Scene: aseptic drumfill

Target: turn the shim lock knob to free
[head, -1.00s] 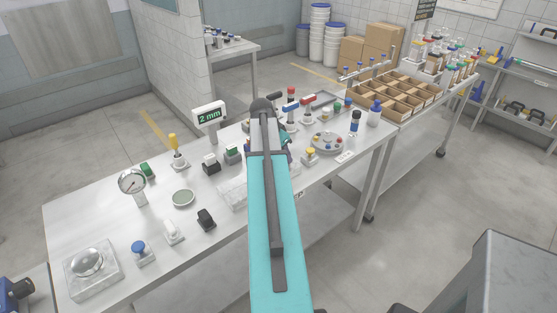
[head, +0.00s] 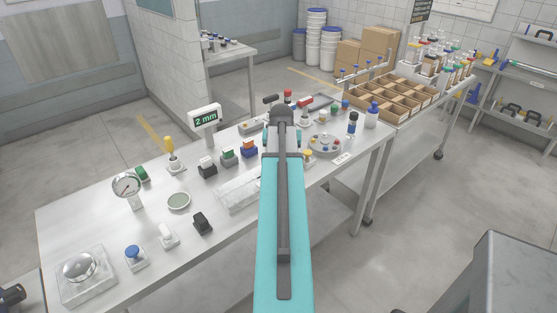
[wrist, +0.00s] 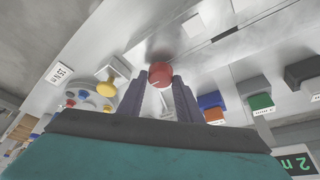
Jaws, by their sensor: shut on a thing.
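A round red knob (wrist: 160,71) shows in the wrist view between the two dark fingers of my gripper (wrist: 160,84). The fingers stand on either side of it and are shut on it. I cannot read a label that names it the shim lock knob, and its turn position is not clear. In the head view my own teal arm covers the gripper and this knob. A display (head: 205,117) on the table reads "2 mm".
A round plate with coloured knobs (head: 325,145) is at right. A yellow knob (wrist: 107,74) sits close to the gripper.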

